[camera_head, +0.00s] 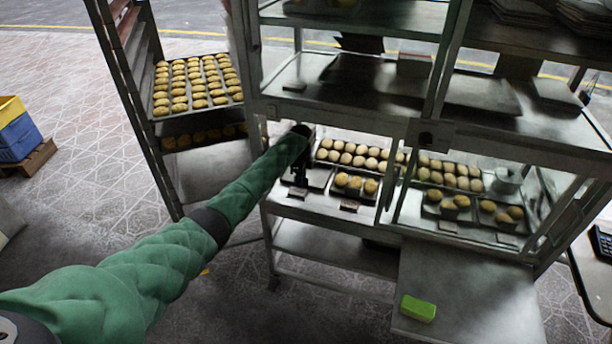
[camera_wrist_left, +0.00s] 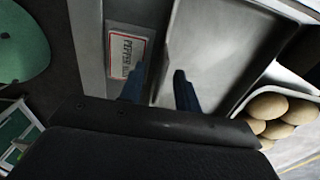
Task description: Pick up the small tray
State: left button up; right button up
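The small tray (camera_head: 318,178) is an empty grey metal tray on the lower shelf of the glass-fronted cabinet, at its left end. It fills the upper middle of the left wrist view (camera_wrist_left: 215,45). My left gripper (camera_head: 299,178) reaches into the cabinet over the tray's left side, and its dark body hides part of the tray. In the left wrist view its two fingers (camera_wrist_left: 159,90) are apart, with the tray's near rim edge showing between them. I cannot tell whether they touch it. My right gripper is not in view.
A bun tray (camera_head: 355,186) sits right of the small tray, with a longer row of buns (camera_head: 360,153) behind. A label card (camera_wrist_left: 127,52) lies beside the tray. Cabinet posts and the shelf above (camera_head: 350,95) hem in my arm. A green block (camera_head: 418,308) lies on the front ledge.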

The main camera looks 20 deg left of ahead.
pick_arm(q)
jog(key=shift+f, duration=0.25)
grip_shut()
jog(key=shift+r, duration=0.15)
